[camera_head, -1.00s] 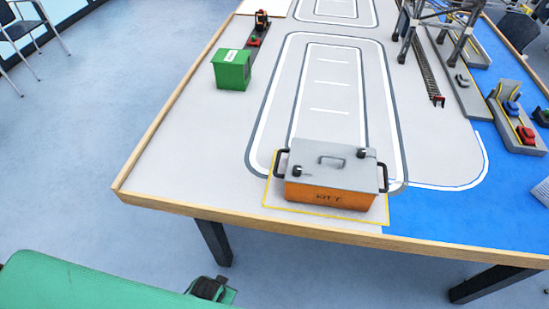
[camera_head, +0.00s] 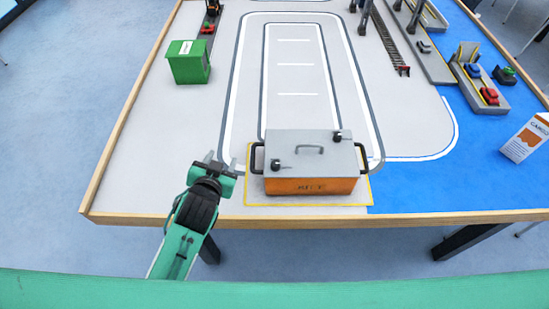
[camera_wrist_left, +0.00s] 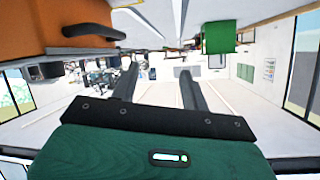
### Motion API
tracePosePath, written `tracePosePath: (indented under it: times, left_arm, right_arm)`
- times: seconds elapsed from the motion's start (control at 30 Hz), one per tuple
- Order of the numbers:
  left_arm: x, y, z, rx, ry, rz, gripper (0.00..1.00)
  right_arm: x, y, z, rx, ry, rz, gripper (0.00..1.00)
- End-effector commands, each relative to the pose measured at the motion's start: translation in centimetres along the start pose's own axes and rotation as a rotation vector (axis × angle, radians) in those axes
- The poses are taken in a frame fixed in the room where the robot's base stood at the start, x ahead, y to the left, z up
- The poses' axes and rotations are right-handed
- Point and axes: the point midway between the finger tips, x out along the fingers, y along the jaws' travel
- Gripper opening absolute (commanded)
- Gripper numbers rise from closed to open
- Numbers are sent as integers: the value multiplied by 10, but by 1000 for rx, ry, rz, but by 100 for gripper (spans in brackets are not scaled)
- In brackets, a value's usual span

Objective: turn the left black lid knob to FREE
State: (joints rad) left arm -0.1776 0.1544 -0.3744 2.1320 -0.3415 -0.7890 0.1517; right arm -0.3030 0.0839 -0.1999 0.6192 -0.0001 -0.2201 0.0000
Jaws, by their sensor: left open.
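The orange kit box (camera_head: 315,186) has a grey lid (camera_head: 325,152) with a handle in its middle. The left black lid knob (camera_head: 276,163) sits near the lid's front left corner. A second black knob (camera_head: 337,136) sits near the back right corner. My left gripper (camera_head: 222,160) is left of the box, apart from it and from the knob, with its fingers open and empty. My right gripper is not in view.
Black side handles (camera_head: 254,158) stick out from the box. A green container (camera_head: 188,62) stands at the back left. A white carton (camera_head: 527,138) stands on the blue area at the right. A wooden rim (camera_head: 130,217) edges the table.

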Motion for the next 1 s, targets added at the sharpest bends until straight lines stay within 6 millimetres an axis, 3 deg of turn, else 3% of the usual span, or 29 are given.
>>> tracePosePath:
  times: [0.03,0.1,0.2,0.3,0.4,0.5,0.6,0.73,0.87,1.0]
  left_arm:
    - [8,4,-42,36,131,-2,46]
    - [10,14,-96,90,315,5,46]
    - [1,35,-170,178,578,34,46]
    - [-20,64,-232,282,832,87,46]
    - [-50,98,-279,403,1072,162,46]
    - [-84,135,-308,549,1295,259,46]
    - [-115,173,-319,718,1489,381,46]
    - [-147,216,-308,978,1690,570,46]
    - [-159,244,-276,1285,1807,790,46]
    - [-148,251,-231,1658,1809,1052,46]
  right_arm:
    - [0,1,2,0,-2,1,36]
    - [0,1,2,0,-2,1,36]
    - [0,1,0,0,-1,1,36]
    - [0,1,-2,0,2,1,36]
    - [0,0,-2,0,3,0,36]
    - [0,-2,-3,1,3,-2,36]
    - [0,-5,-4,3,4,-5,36]
    - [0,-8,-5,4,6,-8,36]
    - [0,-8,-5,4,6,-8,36]
    - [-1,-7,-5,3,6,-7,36]
